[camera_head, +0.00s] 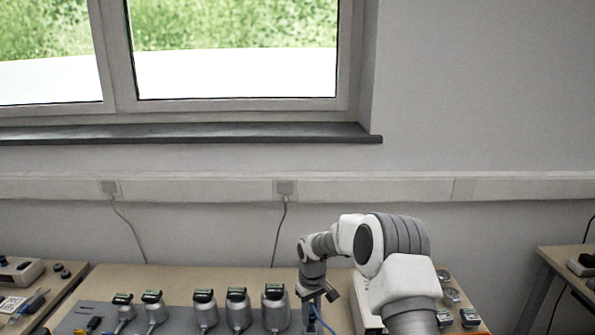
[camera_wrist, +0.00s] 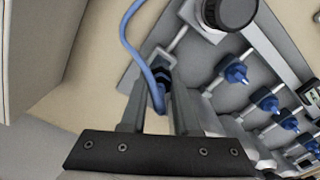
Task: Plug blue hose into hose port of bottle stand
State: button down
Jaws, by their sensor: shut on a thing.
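The blue hose (camera_wrist: 133,42) curves down from the top of the wrist view to my gripper (camera_wrist: 160,78). My gripper is shut on its dark blue end, between the two grey fingers. The hose (camera_head: 324,324) also shows below my gripper (camera_head: 326,296) in the head view. The grey bottle stand (camera_wrist: 213,52) lies just right of and beyond the fingertips in the wrist view, with several blue fittings (camera_wrist: 236,73) in a row. A pale stub lies just beyond the fingertips; I cannot tell whether the hose end touches it. In the head view my arm partly hides the stand.
Several silver bottles (camera_head: 205,315) with dark heads stand in a row left of my gripper. Small meters (camera_head: 470,318) sit on the table right of my arm. Wooden tabletop (camera_wrist: 112,88) is bare beside the stand. A wall with a window is behind.

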jog(key=shift+f+b, duration=1.15)
jog(key=shift+b, duration=0.15)
dwell(3.4)
dwell(0.3)
jog(key=shift+m+b, duration=0.5)
jog(key=shift+m, duration=1.5)
jog(key=shift+m, duration=0.8)
jog(key=shift+m+b, duration=0.35)
jog(key=shift+m, duration=0.85)
jog(key=m, duration=0.4)
